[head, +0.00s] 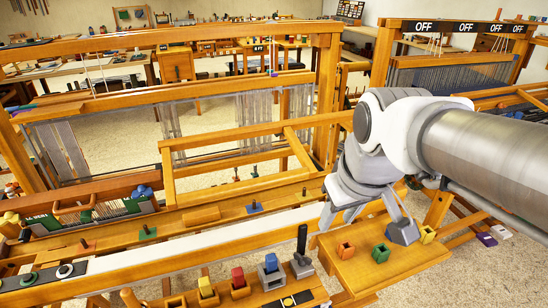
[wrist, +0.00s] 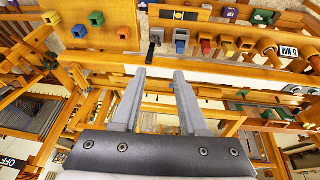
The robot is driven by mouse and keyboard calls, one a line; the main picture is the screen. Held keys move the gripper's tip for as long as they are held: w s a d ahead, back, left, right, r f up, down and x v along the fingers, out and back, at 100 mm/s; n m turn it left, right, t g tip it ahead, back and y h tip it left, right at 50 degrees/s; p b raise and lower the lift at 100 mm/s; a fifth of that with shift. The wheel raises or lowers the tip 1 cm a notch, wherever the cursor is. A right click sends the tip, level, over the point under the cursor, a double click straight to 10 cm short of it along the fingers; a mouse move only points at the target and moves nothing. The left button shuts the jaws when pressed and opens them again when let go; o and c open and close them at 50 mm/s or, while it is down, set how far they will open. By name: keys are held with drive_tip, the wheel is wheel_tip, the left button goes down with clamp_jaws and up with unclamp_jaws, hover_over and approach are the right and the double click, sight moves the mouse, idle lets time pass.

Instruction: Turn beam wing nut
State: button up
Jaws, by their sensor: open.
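I cannot pick out a beam wing nut for certain in either view. The wooden front beam (head: 215,213) of the loom runs across the middle of the head view. My gripper (head: 365,230) hangs from the right over the front beams and the side board. In the wrist view my gripper (wrist: 160,75) has its two grey fingers spread, with nothing between them. A black upright handle (head: 302,238) on a grey block stands left of my gripper; it also shows in the wrist view (wrist: 153,47), just beyond the fingertips. My arm hides the part of the loom behind it.
A side board (head: 355,278) carries several small coloured sockets below my gripper. A row of coloured blocks, including a red one (head: 238,277), stands left of it. Round wooden knobs (wrist: 267,47) show right in the wrist view. Other looms stand behind.

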drive_tip(key=w+f+n+g+b, duration=0.2)
drive_tip(key=w+f+n, duration=0.3)
drive_tip(key=w, duration=0.5)
drive_tip(key=n+g+b, duration=0.1)
drive_tip(key=n+g, duration=0.1)
drive_tip(key=n, duration=0.1)
hover_over(303, 258)
wheel_tip(303, 258, down, 15)
wheel_tip(303, 258, down, 16)
drive_tip(key=shift+f+b, duration=0.2)
drive_tip(key=shift+b, duration=1)
clamp_jaws()
